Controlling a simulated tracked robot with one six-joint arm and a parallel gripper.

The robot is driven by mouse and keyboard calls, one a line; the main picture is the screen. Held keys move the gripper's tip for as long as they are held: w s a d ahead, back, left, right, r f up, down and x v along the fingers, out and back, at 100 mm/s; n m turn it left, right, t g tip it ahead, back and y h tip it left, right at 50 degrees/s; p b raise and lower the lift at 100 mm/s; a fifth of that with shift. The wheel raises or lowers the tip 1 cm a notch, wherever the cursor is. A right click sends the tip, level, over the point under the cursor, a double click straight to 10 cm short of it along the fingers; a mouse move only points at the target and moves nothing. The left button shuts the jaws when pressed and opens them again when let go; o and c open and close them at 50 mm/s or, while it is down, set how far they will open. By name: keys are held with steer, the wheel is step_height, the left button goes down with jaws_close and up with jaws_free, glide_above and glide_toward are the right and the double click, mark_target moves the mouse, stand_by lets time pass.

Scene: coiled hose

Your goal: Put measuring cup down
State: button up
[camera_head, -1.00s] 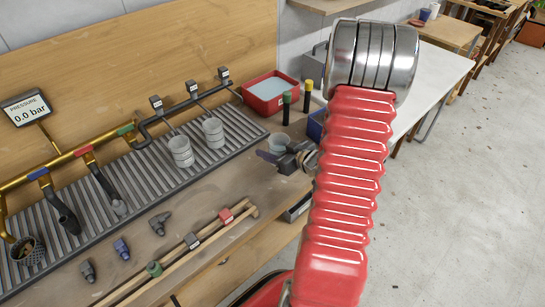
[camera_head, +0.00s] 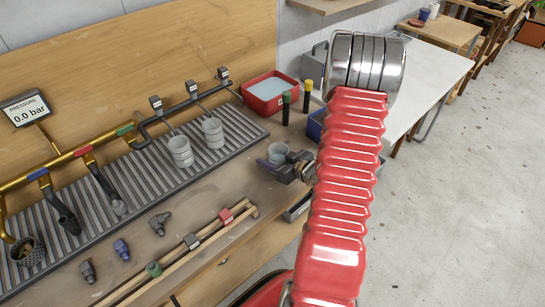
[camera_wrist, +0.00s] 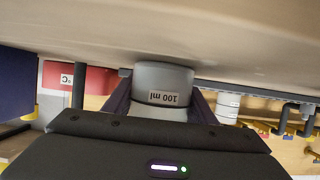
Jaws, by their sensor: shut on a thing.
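The measuring cup (camera_wrist: 162,78) is a small grey cup with a "100 ml" label, which reads upside down in the wrist view. My gripper (camera_wrist: 160,108) is shut on it, with a dark finger on each side. In the head view the cup (camera_head: 278,150) shows just beyond my gripper (camera_head: 277,163), above the bare right part of the workbench (camera_head: 225,190). In the wrist view the cup is very close to the brown bench surface; I cannot tell if it touches.
Two stacks of similar cups (camera_head: 181,150) (camera_head: 213,132) stand on the ribbed drain rack (camera_head: 150,177) to the left. Bench around the cup looks clear.

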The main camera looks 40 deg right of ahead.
mark_target(278, 159)
steer(key=o, duration=1.1)
steer(key=shift+o, duration=0.2)
steer(key=shift+s+r, duration=0.2)
steer(key=shift+s, duration=0.15)
steer(key=v, duration=1.1)
steer(key=shift+s+r, duration=0.1)
steer(key=shift+s, duration=0.05)
